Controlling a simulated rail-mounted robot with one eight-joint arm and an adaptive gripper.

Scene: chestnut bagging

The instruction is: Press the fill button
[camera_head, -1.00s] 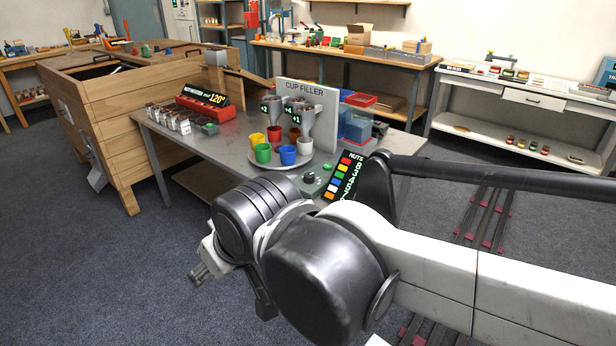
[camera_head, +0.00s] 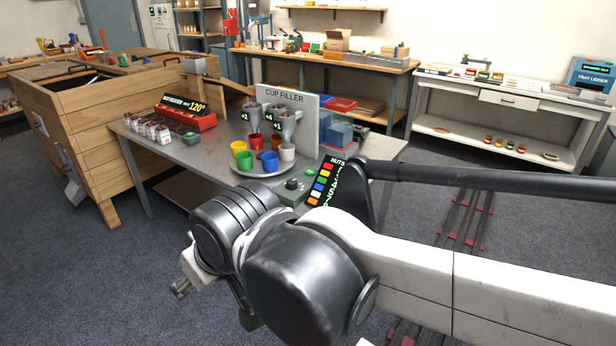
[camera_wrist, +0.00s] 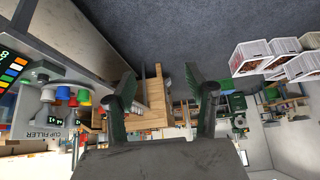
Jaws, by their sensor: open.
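The cup filler (camera_head: 305,118) stands on the grey table, with metal hoppers above colored cups on a round plate (camera_head: 262,169). In the wrist view my gripper (camera_wrist: 160,88) is open and empty; the cup filler is upside down at left.
A red warmer with a "120°" display (camera_head: 186,115) and several small white containers stand at the table's left. A wooden bin (camera_head: 85,135) is farther left. A lidder bench (camera_head: 510,98) stands at back right. The floor before the table is clear.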

